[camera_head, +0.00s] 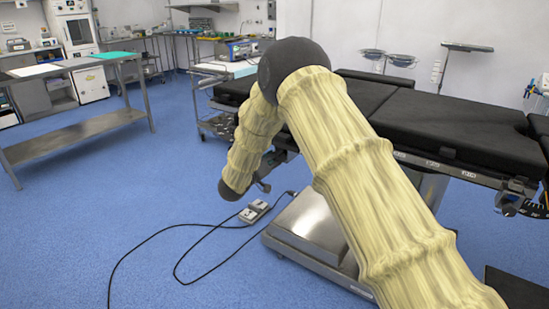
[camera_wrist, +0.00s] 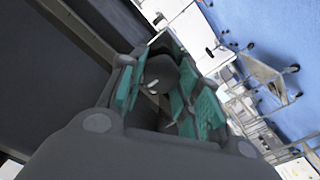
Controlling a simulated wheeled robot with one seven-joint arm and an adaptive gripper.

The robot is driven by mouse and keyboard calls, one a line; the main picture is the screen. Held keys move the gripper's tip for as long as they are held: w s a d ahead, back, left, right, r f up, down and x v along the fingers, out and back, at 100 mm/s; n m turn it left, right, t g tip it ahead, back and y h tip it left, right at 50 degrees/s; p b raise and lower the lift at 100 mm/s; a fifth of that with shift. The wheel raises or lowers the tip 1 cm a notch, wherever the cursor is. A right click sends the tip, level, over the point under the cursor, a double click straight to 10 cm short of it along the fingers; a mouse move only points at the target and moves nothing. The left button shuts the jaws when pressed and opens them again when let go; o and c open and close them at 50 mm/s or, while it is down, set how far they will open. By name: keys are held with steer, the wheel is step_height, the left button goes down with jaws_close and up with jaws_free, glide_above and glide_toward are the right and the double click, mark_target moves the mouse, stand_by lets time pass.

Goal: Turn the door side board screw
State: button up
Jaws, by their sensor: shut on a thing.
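In the wrist view my gripper (camera_wrist: 166,88) has its green-padded fingers on both sides of a dark grey knob, which looks like the side board screw (camera_wrist: 161,70). The fingers are closed on it, next to the edge of the black-padded operating table (camera_wrist: 88,62). Small light marks show on the knob's face. Its shaft and mounting are hidden by the fingers. In the head view the operating table (camera_head: 440,122) stands behind my arm. My gripper and the screw cannot be made out clearly there, beside the table's near side.
A grey foot pedal (camera_head: 254,211) with black cables lies on the blue floor near the table's metal base (camera_head: 313,228). A steel side table (camera_head: 75,128) stands at the left. Equipment carts are at the back. Floor at the left front is open apart from cables.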

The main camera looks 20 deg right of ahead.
steer(key=m, duration=0.7)
steer(key=m+b, duration=0.1)
steer(key=m, duration=0.7)
steer(key=shift+s+d+f, duration=0.15)
steer(key=shift+s+f, duration=0.05)
steer(key=m+b, duration=0.2)
steer(key=m, duration=0.2)
steer(key=shift+f+m, duration=0.1)
steer(key=shift+m, duration=0.3)
steer(key=m+b, duration=0.5)
steer(key=m, duration=0.1)
steer(key=m+b, duration=0.5)
steer(key=m, duration=0.1)
steer(key=m+b, duration=0.5)
steer(key=m, duration=0.1)
steer(key=shift+f+m, duration=0.25)
steer(key=shift+m, duration=0.15)
steer(key=shift+r, duration=0.1)
